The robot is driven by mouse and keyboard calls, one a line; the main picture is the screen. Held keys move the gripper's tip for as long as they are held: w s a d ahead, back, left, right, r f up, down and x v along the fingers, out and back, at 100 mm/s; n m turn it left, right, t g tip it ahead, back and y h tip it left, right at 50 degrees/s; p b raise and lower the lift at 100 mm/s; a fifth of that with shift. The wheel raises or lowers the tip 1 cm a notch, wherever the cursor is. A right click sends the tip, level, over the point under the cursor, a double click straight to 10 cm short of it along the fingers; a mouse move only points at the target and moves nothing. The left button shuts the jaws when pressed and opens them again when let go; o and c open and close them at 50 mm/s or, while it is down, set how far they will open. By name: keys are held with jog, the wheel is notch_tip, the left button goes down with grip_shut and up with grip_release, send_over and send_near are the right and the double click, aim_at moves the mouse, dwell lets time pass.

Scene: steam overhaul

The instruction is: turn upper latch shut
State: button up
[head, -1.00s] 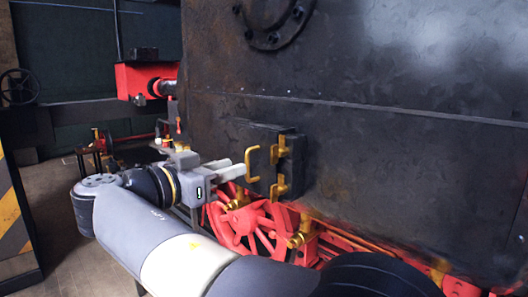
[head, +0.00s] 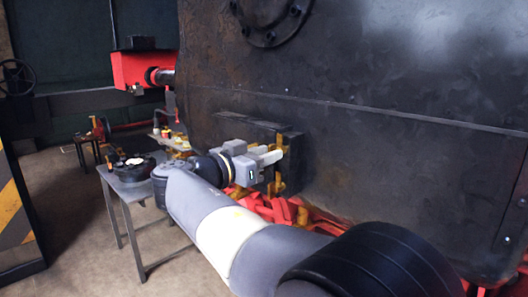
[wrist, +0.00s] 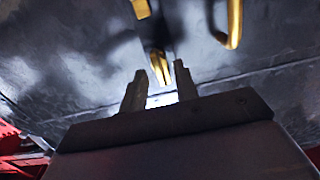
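The small dark hatch door (head: 235,130) is on the side of the black boiler plate. The brass upper latch (head: 283,139) at its right edge is mostly hidden behind my gripper (head: 280,154) in the head view. In the wrist view, the upper latch (wrist: 159,67) appears just ahead of my gripper (wrist: 158,82), roughly in line with the gap between its fingertips. The fingers are apart and nothing is held; I cannot tell whether they touch the latch. The brass lower latch (head: 278,184) is below; it also shows in the wrist view (wrist: 140,8).
The brass door handle (wrist: 234,22) is at the upper right of the wrist view. Red wheels and rods (head: 284,210) lie below the plate. A grey metal table (head: 133,184) with dark parts stands at the left. A striped barrier (head: 12,218) is at the left edge.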

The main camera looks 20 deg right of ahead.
grip_shut()
jog(key=shift+n+b, duration=0.3)
jog(key=shift+n, duration=0.1)
jog(key=n, duration=1.7)
jog(key=shift+w+a+f+p, duration=0.1)
jog(key=shift+w+f+p, duration=0.1)
jog(key=shift+p, duration=0.15)
dwell(0.5)
